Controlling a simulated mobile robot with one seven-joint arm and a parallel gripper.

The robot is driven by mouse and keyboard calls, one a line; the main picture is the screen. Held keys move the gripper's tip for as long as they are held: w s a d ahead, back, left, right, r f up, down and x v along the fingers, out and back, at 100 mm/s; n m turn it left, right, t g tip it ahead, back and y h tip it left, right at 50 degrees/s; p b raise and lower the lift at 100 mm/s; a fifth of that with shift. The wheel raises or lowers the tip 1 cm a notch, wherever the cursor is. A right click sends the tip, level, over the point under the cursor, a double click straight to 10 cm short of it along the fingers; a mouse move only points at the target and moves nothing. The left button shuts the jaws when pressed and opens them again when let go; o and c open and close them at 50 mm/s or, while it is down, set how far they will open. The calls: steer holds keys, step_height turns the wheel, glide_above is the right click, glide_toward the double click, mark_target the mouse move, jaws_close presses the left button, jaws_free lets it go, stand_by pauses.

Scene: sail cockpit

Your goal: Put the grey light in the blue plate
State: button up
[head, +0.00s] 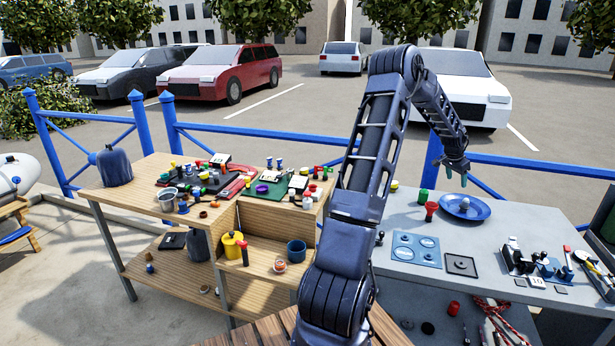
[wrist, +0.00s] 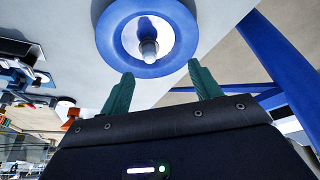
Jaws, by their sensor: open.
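The blue plate (head: 480,212) lies on the grey worktop at the right, near its back edge; it also shows at the top of the wrist view (wrist: 179,16). The grey light (head: 465,202), a small bulb shape, is within the plate's rim; in the wrist view the light (wrist: 148,48) shows at the plate's middle. My gripper (head: 456,182) is just above and behind the plate in the head view. In the wrist view its green fingers (wrist: 158,88) are apart with nothing between them, and the light is beyond them, clear of both.
A red cup-like item (head: 431,211) and a green one (head: 423,196) stand left of the plate. A blue panel (head: 416,249) and a dark square (head: 461,265) lie in front. Small gear crowds the worktop's right side. A blue railing (head: 540,166) runs behind.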

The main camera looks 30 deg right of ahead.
steer(key=w+a+r+n+t, duration=0.1)
steer(key=w+a+r, duration=0.3)
steer(key=a, duration=0.2)
steer(key=w+a+r+n, duration=0.1)
steer(key=w+a+r, duration=0.3)
steer(key=a, duration=0.3)
steer(key=w+a+r+n+t, duration=0.1)
steer(key=w+a+r+n, duration=0.1)
steer(key=w+a+r, duration=0.3)
steer(key=w+a+r+n+t+y, duration=0.15)
steer(key=a+r, duration=0.25)
steer(key=a, duration=0.9)
steer(key=w+a+r+n+t+y, duration=0.1)
steer(key=a+r+n, duration=0.2)
steer(key=a, duration=1)
steer(key=s+a+r+n+y, duration=0.1)
steer(key=s+a+r+n, duration=0.2)
steer(key=a, duration=0.8)
steer(key=s+a+n, duration=0.3)
steer(key=s+a, duration=0.1)
steer(key=a, duration=0.6)
steer(key=s+a+f+n, duration=0.3)
steer(key=s+a+n, duration=0.1)
steer(key=s+a, duration=0.8)
steer(key=shift+s+a+n+y, duration=0.35)
steer(key=shift+s+a+y, duration=0.1)
steer(key=shift+s, duration=0.15)
